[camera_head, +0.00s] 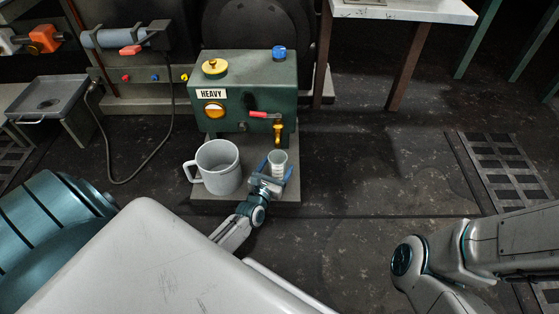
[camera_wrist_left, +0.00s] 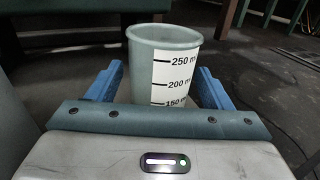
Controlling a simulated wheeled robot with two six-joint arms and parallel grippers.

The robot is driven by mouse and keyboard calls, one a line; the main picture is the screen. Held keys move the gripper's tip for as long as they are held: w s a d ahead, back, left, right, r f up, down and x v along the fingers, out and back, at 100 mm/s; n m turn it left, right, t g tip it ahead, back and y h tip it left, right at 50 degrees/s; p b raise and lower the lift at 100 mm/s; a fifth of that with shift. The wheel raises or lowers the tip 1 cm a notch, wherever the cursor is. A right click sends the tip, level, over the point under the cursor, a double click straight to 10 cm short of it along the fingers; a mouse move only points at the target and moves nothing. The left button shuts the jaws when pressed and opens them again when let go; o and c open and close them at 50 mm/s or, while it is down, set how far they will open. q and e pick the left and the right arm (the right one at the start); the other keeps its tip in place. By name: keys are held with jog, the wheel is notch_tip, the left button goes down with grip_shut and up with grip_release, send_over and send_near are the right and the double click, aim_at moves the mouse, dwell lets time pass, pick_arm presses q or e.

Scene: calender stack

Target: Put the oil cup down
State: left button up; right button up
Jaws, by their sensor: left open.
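The oil cup (camera_head: 278,163) is a small pale grey cup with a white graduated scale. It stands upright on the low ledge in front of the green HEAVY box, under its brass tap. My left gripper (camera_head: 272,178) is at the cup from the front, fingers open on either side. In the left wrist view the cup (camera_wrist_left: 165,65) sits between the two blue fingers (camera_wrist_left: 158,88), with a gap visible on each side. The cup's lower part is hidden by the gripper. My right arm shows at the lower right; its gripper is not visible.
A large grey mug (camera_head: 219,168) stands left of the cup on the same ledge (camera_head: 215,201). The green box (camera_head: 243,95) with a red-handled brass tap (camera_head: 277,130) rises behind. A grey tray (camera_head: 48,103) is at left.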

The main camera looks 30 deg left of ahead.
pick_arm(q)
jog(key=s, duration=0.3)
jog(key=s+d+p, duration=0.1)
jog(key=s, duration=0.2)
jog(key=s+p, duration=0.1)
jog(key=s, duration=0.2)
jog(key=shift+d, duration=0.2)
